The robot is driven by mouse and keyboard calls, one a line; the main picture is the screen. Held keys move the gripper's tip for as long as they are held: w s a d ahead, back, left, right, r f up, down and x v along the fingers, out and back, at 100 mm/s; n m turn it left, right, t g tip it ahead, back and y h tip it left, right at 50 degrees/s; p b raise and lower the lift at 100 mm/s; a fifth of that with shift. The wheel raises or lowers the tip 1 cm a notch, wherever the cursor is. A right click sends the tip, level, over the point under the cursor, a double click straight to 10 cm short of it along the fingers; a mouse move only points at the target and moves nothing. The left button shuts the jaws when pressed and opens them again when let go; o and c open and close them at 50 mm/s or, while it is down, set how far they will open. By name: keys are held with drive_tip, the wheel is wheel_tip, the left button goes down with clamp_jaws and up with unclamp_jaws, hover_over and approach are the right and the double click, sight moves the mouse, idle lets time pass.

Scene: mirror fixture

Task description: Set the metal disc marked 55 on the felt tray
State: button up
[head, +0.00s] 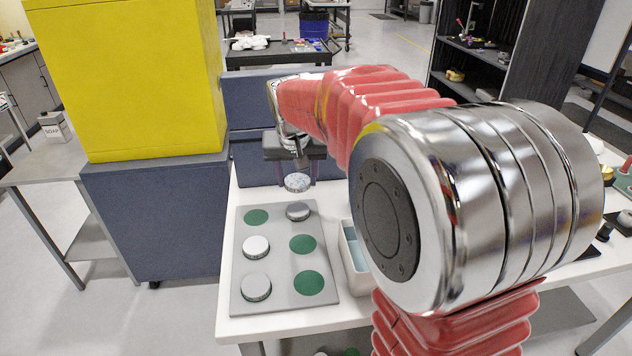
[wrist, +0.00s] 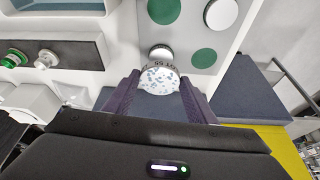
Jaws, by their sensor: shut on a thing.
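My gripper (head: 298,174) is shut on a metal disc (head: 297,183) with a mottled pale face, above the far edge of the tray. In the wrist view the disc (wrist: 160,81) sits between the dark purple fingers, and dark marks near its rim appear to read 55. The grey felt tray (head: 278,258) lies on the white table, with bare green felt circles at far left (head: 256,217), middle right (head: 302,244) and near right (head: 309,283). Other discs rest at far right (head: 298,211), middle left (head: 255,246) and near left (head: 256,287).
A pale blue-lined bin (head: 354,248) stands right of the tray, partly hidden by my arm. A blue box (head: 255,162) stands behind the tray. A yellow block (head: 130,75) on a dark blue cabinet (head: 155,215) rises at the left.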

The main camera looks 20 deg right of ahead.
drive_tip(key=w+a+f+n, duration=0.1)
drive_tip(key=w+a, duration=0.5)
drive_tip(key=a, duration=0.3)
drive_tip(key=shift+a+f, duration=0.15)
drive_tip(key=shift+a, duration=0.05)
drive_tip(key=shift+a, duration=0.15)
